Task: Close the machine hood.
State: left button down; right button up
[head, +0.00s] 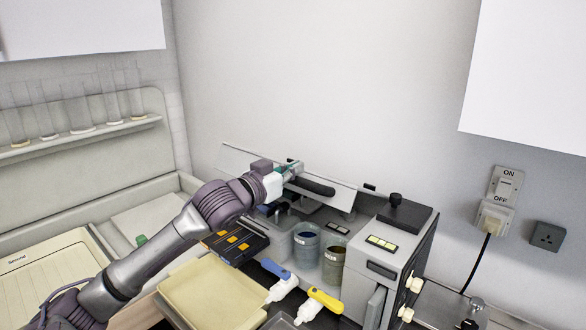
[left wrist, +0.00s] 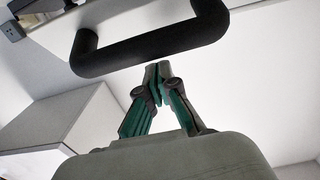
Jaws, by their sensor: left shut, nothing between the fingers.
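The machine hood (head: 343,197) is a pale, long panel standing raised and tilted at the back of the grey machine (head: 374,252). Its black bar handle (head: 318,188) is on the side facing me. The handle also shows large at the top of the left wrist view (left wrist: 150,53). My left gripper (head: 297,168) is beside the handle in the head view. In the left wrist view its fingers (left wrist: 157,72) are together, empty, with their tips close to the handle's bar; I cannot tell whether they touch it. My right gripper is out of view.
Below the hood are two round containers (head: 306,243), a dark box with orange marks (head: 236,242) and a beige tray (head: 212,293). Glass tubes (head: 76,108) stand on the left shelf. A wall switch (head: 506,184) is at right.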

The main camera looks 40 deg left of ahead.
pick_arm(q)
jog(key=shift+f, duration=0.25)
jog(key=shift+s+f, duration=0.1)
